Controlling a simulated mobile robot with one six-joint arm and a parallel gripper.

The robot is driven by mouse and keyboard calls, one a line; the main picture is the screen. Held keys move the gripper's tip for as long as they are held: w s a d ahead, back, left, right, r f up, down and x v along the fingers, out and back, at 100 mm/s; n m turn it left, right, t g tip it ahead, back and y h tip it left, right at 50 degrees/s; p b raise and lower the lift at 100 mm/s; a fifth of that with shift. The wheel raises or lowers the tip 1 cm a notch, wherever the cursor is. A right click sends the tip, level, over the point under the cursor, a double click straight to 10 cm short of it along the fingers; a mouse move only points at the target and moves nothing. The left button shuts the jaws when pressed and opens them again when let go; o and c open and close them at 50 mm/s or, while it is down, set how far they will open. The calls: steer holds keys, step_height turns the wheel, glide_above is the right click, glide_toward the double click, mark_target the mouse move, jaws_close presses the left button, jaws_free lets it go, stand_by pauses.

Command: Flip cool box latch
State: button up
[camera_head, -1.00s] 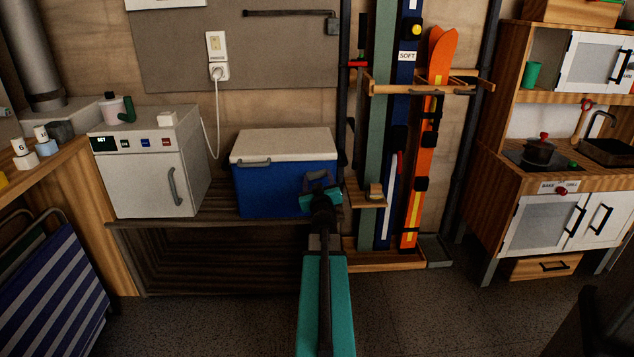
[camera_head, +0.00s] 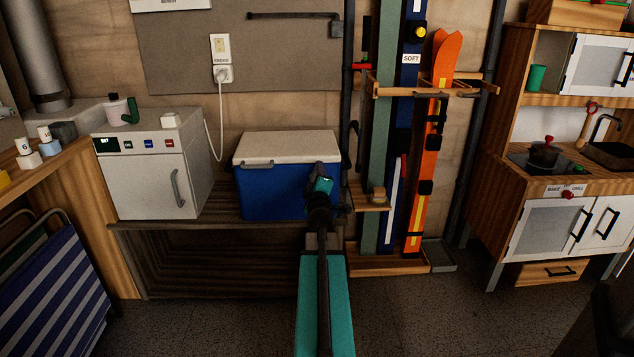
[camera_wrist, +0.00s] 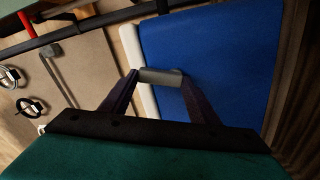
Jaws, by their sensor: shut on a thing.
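The cool box (camera_head: 265,190) has a blue body and a white lid (camera_head: 285,146), which lies closed on top. It stands on a dark wooden bench. My gripper (camera_head: 321,172) is at the right part of its front, just below the lid edge. In the wrist view the fingertips of my gripper (camera_wrist: 160,80) are shut on a small grey latch piece (camera_wrist: 160,76). This latch lies across the border between the white lid (camera_wrist: 138,70) and the blue body (camera_wrist: 215,60). In the head view my gripper and arm hide the latch.
A small white fridge (camera_head: 155,170) stands left of the cool box. Skis (camera_head: 430,150) in a wooden rack stand close on its right. The dark bench (camera_head: 215,210) runs below, with bare floor (camera_head: 220,325) in front. A toy kitchen (camera_head: 560,190) is at the far right.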

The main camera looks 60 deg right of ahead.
steer(key=shift+w+a+n+b, duration=0.2)
steer(key=shift+w+n+b, duration=0.05)
steer(key=shift+n, duration=0.85)
steer(key=shift+w+a+n+b, duration=0.15)
steer(key=shift+w+n+b, duration=0.1)
steer(key=shift+n, duration=0.85)
steer(key=o, duration=1.1)
steer(key=shift+c, duration=0.2)
steer(key=shift+s, duration=0.1)
